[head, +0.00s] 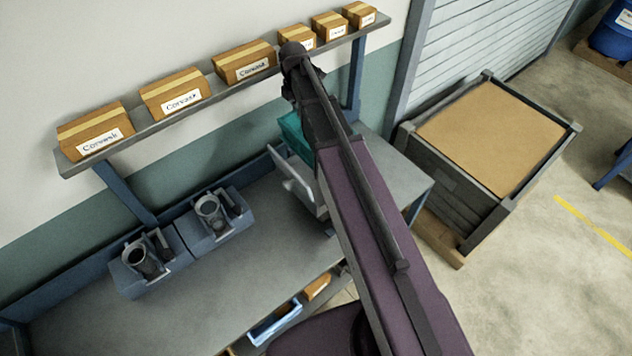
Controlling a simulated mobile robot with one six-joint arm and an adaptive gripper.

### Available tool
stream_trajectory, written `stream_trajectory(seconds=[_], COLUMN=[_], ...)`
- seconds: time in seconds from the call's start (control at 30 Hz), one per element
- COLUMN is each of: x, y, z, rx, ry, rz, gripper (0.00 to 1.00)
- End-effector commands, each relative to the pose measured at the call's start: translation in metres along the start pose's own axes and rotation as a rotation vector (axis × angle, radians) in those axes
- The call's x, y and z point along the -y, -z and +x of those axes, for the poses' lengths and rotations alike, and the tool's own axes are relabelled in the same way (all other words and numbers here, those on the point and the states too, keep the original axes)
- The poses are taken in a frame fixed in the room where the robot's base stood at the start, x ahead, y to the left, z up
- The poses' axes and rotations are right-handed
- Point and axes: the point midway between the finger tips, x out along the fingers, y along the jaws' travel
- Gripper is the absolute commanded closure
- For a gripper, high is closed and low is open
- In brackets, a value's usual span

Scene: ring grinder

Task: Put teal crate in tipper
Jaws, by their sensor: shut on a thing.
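The teal crate (293,131) shows in the head view above the far right part of the bench, mostly hidden behind my arm. My gripper (318,122) is the dark end beside it, shut on the crate. Its fingertips are covered by my own arm, so the exact grip does not show. A pale grey frame with an upright plate, which looks like the tipper (296,182), stands on the bench just below the crate in the picture. My arm covers its right side. I cannot tell how far the crate is above the bench or tipper.
Two grey-blue units with dark round cups (142,262) stand along the bench (190,305) at left. A shelf (165,122) with several cardboard boxes (176,92) runs above. A large grey bin (455,205) stands right of the bench. A blue tray (275,325) sits below the bench front.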

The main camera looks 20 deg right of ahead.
Motion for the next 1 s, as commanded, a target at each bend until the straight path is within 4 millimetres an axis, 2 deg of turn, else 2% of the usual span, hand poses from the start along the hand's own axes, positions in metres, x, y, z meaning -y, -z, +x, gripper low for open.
stream_trajectory(seconds=[0.3,0.7,1.0], x=[-0.001,-0.003,-0.004], y=[0.001,0.001,0.002], z=[0.022,0.071,0.088], rx=[0.0,0.0,0.0], ry=[0.001,0.001,0.001], rz=[-0.001,-0.002,-0.002], gripper=[1.0,1.0,1.0])
